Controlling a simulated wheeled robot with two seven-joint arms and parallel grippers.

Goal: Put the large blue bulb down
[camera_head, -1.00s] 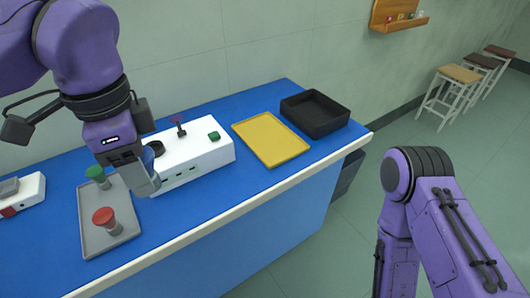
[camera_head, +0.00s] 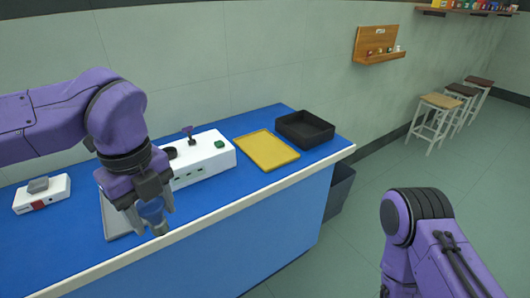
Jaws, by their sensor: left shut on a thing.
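My left gripper (camera_head: 150,220) is shut on the large blue bulb (camera_head: 151,209). The bulb's blue part shows between the fingers. The gripper points down near the front edge of the blue bench, in front of or over the grey tray (camera_head: 113,225); I cannot tell whether the bulb touches anything. My arm covers most of the tray, and the red and green bulbs on it are hidden now. My right arm shows at the right, but its gripper is out of view.
A white instrument (camera_head: 205,160) with a dark round port and a green button stands behind the gripper. A yellow tray (camera_head: 267,150) and a black bin (camera_head: 305,129) lie to the right. A small white device (camera_head: 42,193) is at the left. Blue bench surface (camera_head: 45,245) is clear at front left.

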